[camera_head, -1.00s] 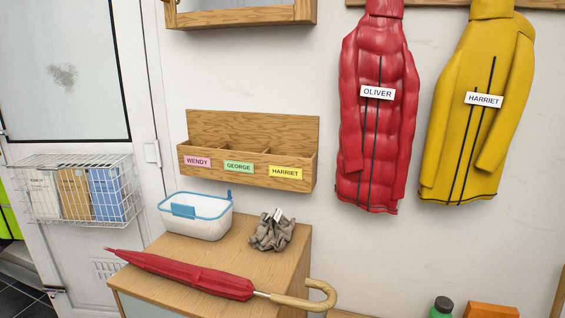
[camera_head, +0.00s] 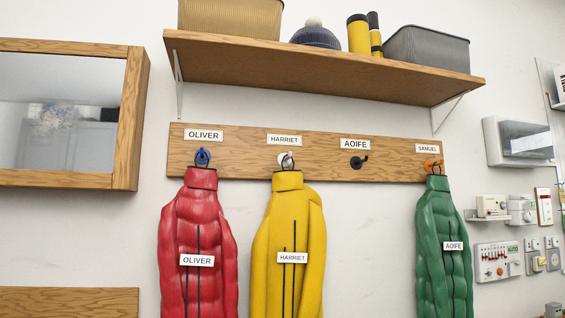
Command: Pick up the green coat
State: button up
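The green coat (camera_head: 443,254) is a quilted, padded coat at the right of the head view. It hangs by a loop from the orange hook (camera_head: 432,165) under the label SAMUEL. A white tag on the coat reads AOIFE. Its lower part is cut off by the frame's bottom edge. My gripper is not in view.
A red coat (camera_head: 198,240) and a yellow coat (camera_head: 288,240) hang left of the green one. The black AOIFE hook (camera_head: 358,162) is empty. A loaded shelf (camera_head: 310,72) juts out above the rack. Wall controls (camera_head: 497,262) are right of the green coat.

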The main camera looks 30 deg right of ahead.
aim_at(444, 287)
jog(key=z, duration=1.3)
